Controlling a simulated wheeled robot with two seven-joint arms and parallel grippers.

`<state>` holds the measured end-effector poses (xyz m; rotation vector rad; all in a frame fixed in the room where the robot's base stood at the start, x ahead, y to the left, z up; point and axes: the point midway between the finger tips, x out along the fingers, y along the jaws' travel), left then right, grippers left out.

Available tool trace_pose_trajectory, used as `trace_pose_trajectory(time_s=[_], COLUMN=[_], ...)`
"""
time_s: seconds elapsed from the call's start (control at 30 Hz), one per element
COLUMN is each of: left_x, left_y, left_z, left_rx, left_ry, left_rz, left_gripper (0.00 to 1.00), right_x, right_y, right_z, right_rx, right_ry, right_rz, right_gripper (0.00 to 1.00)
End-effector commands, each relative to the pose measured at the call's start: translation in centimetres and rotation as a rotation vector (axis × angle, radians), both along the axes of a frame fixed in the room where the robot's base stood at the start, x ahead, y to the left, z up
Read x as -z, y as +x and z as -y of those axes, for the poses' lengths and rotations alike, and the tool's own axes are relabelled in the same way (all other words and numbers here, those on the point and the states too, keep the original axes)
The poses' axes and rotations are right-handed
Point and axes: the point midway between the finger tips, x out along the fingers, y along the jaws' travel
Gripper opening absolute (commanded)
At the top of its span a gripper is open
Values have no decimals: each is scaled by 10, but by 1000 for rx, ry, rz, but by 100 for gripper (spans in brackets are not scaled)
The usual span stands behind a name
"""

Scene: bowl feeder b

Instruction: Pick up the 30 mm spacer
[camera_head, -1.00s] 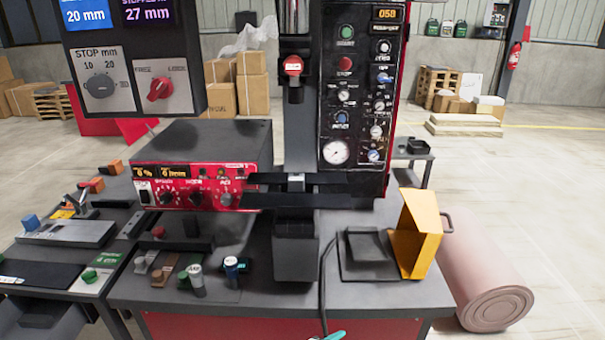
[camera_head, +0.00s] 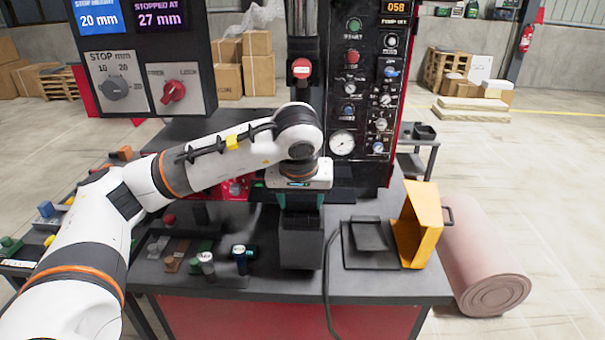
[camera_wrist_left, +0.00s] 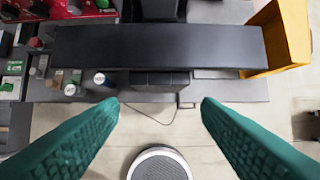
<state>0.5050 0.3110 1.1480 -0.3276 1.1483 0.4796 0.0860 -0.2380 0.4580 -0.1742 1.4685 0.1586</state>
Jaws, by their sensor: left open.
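I cannot tell which piece is the 30 mm spacer, as no size marking on a small part is readable. Candidates are a brown block (camera_head: 176,256), a green block (camera_head: 200,250) and a grey block (camera_head: 157,245), lying close together at the table's front left. My left gripper (camera_head: 300,200) is at the machine's column, to the right of these pieces, its green fingers partly hidden by my wrist. In the left wrist view, the left gripper (camera_wrist_left: 161,104) has its fingers wide apart with nothing between them. My right gripper is not in view.
A white-capped cylinder (camera_head: 206,264) and a dark one (camera_head: 241,259) stand right of the blocks. A black bar (camera_wrist_left: 160,47) spans the left wrist view, above a dark block (camera_wrist_left: 160,80). A control panel rises behind.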

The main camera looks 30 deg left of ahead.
Motion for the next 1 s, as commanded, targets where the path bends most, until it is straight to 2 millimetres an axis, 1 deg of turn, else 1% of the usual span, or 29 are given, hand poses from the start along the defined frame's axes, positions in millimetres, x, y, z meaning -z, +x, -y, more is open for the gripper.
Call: trace_pose_trajectory(time_s=[0.07,0.2,0.3,0.57,0.83,0.9,1.0], left_x=[-4,-4,-3,-3,-3,2,9], left_y=[9,32,45,62,98,100,101], left_z=[-9,-22,-29,-39,-61,-63,-64], left_rx=[-4,-4,-3,-3,-3,-2,-1], left_ry=[12,8,8,5,5,7,5], left_rz=[0,-2,-1,-1,-2,-4,-1], left_gripper=[58,58,58,58,58,58,58], right_x=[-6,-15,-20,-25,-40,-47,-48], right_y=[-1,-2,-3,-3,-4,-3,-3], right_z=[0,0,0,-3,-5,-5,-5], right_rx=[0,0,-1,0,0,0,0], right_ry=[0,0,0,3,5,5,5], right_rz=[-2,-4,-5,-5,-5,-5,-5], right_gripper=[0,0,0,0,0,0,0])
